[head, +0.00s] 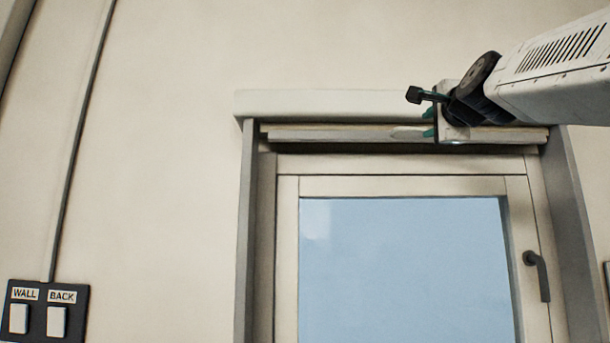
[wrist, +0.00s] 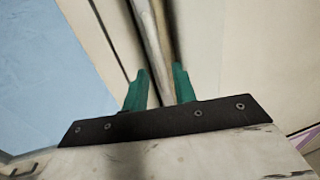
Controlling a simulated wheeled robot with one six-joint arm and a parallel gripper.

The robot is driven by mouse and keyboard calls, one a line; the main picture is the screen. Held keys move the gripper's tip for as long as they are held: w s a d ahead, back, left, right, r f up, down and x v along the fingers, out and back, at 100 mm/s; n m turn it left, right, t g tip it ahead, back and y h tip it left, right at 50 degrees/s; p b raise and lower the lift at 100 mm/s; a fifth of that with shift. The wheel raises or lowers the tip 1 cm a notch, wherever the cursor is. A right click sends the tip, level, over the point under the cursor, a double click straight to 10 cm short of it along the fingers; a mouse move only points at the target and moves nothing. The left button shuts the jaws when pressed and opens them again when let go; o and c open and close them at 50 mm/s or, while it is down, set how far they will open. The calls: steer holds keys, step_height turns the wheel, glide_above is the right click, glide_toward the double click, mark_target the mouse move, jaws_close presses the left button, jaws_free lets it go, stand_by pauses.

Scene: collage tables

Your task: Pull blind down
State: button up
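The blind is rolled up at the top of the window. A pale housing (head: 330,104) runs along the top, with the blind's slim bottom bar (head: 330,133) just below it. A small light tab (head: 405,132) shows on the bar beside my gripper (head: 428,122). My gripper is at the right half of the bar, its teal fingers close to it. In the wrist view the two fingers of my gripper (wrist: 160,72) stand apart, with a long pale bar (wrist: 152,35) running between them. Whether they press on it cannot be seen.
Grey side rails (head: 244,230) flank the window, the right one (head: 578,220) near my arm. The window pane (head: 400,270) is uncovered; a dark handle (head: 538,275) sticks out at its right. A switch panel (head: 38,320) marked WALL and BACK is at lower left.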

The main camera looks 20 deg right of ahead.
mark_target(422, 129)
steer(key=x, duration=0.5)
steer(key=shift+w, duration=0.35)
